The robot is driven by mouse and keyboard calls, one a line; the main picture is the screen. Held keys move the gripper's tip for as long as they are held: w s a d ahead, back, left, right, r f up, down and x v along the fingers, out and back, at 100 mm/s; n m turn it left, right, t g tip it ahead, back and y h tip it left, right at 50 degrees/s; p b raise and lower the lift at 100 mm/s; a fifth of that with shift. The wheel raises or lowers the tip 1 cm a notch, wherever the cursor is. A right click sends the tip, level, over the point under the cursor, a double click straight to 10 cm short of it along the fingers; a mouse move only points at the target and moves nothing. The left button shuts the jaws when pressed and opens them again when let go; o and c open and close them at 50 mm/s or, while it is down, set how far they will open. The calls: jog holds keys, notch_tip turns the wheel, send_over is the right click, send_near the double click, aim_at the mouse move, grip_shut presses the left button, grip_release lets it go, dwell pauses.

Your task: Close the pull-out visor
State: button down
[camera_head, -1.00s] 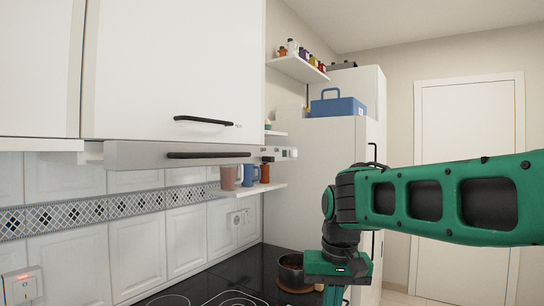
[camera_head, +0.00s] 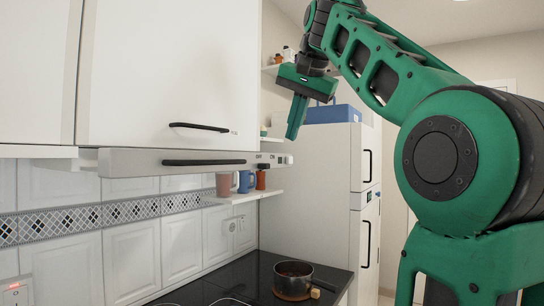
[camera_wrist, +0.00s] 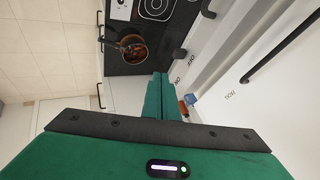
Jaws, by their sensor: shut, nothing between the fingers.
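The pull-out visor (camera_head: 215,169) is a long pale-grey strip with a black bar handle (camera_head: 203,162), under the white wall cabinet. It appears to stick out past the cabinet front. My gripper (camera_head: 291,137) is shut and empty, pointing down above the visor's right end in the head view, apart from the handle. In the wrist view the closed green fingers (camera_wrist: 160,76) are near the visor's end; whether they touch it I cannot tell.
The cabinet door (camera_head: 170,70) has its own black handle (camera_head: 199,127). Mugs (camera_head: 245,181) stand on a low shelf behind the visor. A pot (camera_head: 292,279) sits on the black cooktop (camera_head: 235,278) below. A tall white fridge (camera_head: 322,190) stands to the right.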

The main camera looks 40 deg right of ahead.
aim_at(272, 159)
jog(key=shift+w+d+f, duration=0.1)
jog(key=shift+w+f, duration=1.2)
jog(key=shift+w, duration=0.25)
jog(key=shift+w+d+f, duration=0.1)
jog(key=shift+w+f, duration=1.2)
jog(key=shift+w, duration=0.25)
jog(key=shift+w+d+f, duration=0.1)
jog(key=shift+w+f, duration=1.2)
jog(key=shift+w, duration=0.25)
jog(key=w+a, duration=0.4)
jog(key=w, duration=0.7)
jog(key=shift+w+a, duration=0.2)
jog(key=shift+w, duration=0.2)
jog(key=shift+r, duration=0.1)
